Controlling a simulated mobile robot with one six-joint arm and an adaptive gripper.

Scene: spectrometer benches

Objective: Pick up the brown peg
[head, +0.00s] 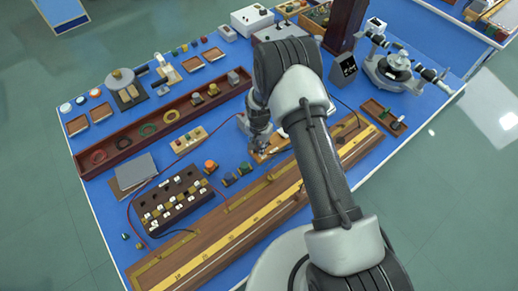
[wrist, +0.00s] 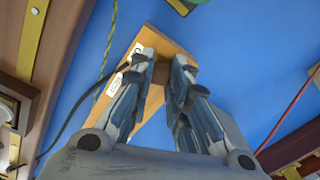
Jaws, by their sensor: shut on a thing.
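My gripper (wrist: 162,62) points down at a light wooden board (wrist: 172,42) on the blue bench. Its two fingers are closed on a small dark brown piece, the brown peg (wrist: 160,72), which shows only partly between them. I cannot tell whether the peg still touches the board. In the head view my gripper (head: 262,143) is at the board (head: 278,147), and the peg is hidden there.
A long wooden rail with a brass scale (head: 230,220) lies in front. A long brown tray (head: 140,133) lies behind. A spectrometer (head: 392,68) stands at the right.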

